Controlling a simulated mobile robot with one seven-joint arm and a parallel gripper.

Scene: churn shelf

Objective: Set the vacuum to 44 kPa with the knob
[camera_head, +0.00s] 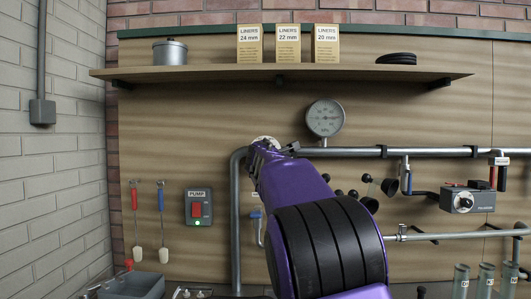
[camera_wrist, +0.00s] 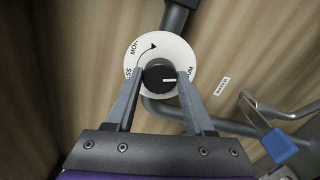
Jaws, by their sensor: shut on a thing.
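The black round knob (camera_wrist: 155,80) sits at the centre of a white dial plate (camera_wrist: 162,47) in the wrist view. A curved arrow and partly covered lettering show on the plate. The knob's white mark points right in that view. My gripper (camera_wrist: 161,75) is shut on the knob, one grey finger at each side. In the head view, my arm hides the knob, and only a bit of the plate (camera_head: 263,139) shows.
A grey pipe (camera_head: 365,152) runs right from the knob. A shelf (camera_head: 225,74) with liner boxes is above. A pump switch (camera_head: 198,207) and two brushes hang left. Black cups, a control box (camera_head: 467,200) and glass jars are right. A blue-handled valve (camera_wrist: 279,145) is near my gripper.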

